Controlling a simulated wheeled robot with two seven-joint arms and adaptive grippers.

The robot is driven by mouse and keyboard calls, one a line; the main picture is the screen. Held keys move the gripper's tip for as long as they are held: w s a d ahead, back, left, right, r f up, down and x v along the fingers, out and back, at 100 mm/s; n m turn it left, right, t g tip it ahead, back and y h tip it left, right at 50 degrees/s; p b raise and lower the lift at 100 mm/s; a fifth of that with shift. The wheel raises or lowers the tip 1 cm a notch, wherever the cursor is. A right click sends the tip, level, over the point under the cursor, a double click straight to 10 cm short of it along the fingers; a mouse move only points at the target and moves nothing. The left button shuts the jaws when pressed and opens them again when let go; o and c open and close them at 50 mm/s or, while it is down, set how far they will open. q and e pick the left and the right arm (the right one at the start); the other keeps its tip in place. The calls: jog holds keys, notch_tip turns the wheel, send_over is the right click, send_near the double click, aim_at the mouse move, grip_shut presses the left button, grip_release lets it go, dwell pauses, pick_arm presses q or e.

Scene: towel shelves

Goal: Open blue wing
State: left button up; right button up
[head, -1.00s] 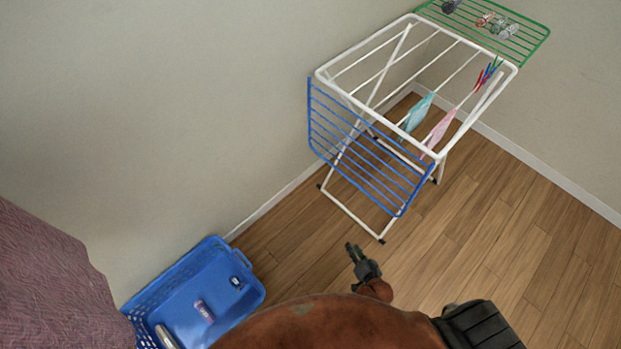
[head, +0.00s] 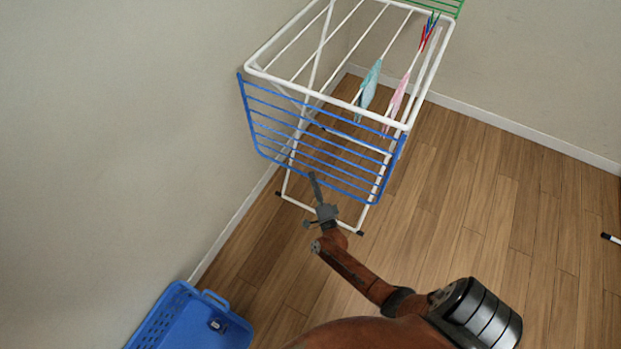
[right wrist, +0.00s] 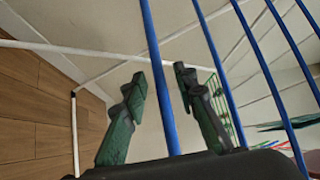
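The blue wing (head: 318,141) hangs down from the near end of the white drying rack (head: 286,80), tilted outward at its lower edge. Its blue bars (right wrist: 159,75) also cross the right wrist view. My right gripper (head: 313,180) is at the lower edge of the wing in the head view. In the right wrist view my right gripper (right wrist: 160,78) is open, with one blue bar running between its two fingers and a gap on both sides. My left gripper is not in view.
A teal cloth (head: 369,86), a pink cloth (head: 396,98) and pegs (head: 429,30) hang on the rack. A green wing (head: 437,6) is at its far end. A blue basket (head: 165,318) stands lower left by the wall. Wooden floor to the right is mostly clear.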

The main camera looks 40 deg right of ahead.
jog(key=shift+w+d+r, duration=0.1)
jog(key=shift+w+d, duration=0.15)
jog(key=shift+w, duration=0.35)
jog(key=shift+c, duration=0.7)
grip_shut()
